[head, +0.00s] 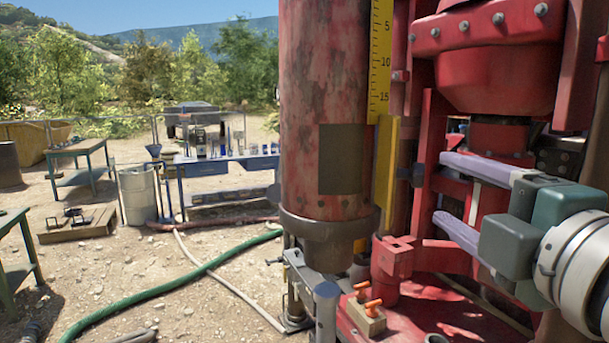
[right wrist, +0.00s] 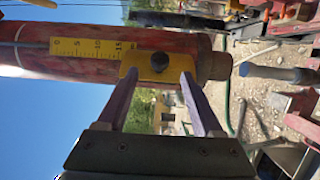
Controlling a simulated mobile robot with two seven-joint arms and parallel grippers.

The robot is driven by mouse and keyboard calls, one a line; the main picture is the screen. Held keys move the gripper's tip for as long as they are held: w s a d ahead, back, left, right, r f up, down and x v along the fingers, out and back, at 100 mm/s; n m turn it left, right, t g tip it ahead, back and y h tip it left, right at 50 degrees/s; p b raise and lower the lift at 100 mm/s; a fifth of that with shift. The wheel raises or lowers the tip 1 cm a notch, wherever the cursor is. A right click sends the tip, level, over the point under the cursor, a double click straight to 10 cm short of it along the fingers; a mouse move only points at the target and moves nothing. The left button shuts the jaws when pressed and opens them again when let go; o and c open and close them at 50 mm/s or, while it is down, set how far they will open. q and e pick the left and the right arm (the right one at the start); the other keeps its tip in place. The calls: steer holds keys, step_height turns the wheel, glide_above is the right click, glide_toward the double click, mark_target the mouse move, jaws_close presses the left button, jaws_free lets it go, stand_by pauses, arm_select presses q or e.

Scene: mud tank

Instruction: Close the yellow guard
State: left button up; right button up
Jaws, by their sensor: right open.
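The yellow guard (head: 386,170) is a narrow upright plate in the head view, seen nearly edge-on at the right side of the rusty red cylinder (head: 325,80). In the right wrist view the yellow guard (right wrist: 148,60) faces me and carries a round black knob (right wrist: 160,62). My right gripper (head: 440,188) is open, with its two purple fingers pointing left towards the guard. In the right wrist view the open right gripper (right wrist: 160,75) has its fingertips on either side of the knob; I cannot tell whether they touch the guard. My left gripper is not in view.
A yellow scale (head: 380,50) runs along the cylinder above the guard. Red machine frame (head: 425,130) stands close behind my right fingers. A wooden block with orange handles (head: 366,315) sits below. A blue table (head: 225,168) and green hose (head: 165,290) lie further left.

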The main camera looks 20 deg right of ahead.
mark_target(419, 175)
steer(key=w+p, duration=0.1)
steer(key=w, duration=0.2)
steer(key=w+d+p, duration=0.1)
steer(key=w, duration=0.2)
steer(key=shift+w+d+r, duration=0.15)
steer(key=shift+w+d, duration=0.05)
steer(key=shift+w, duration=0.05)
steer(key=shift+w+d, duration=0.1)
steer(key=shift+w, duration=0.5)
steer(key=shift+c, duration=0.4)
jaws_close()
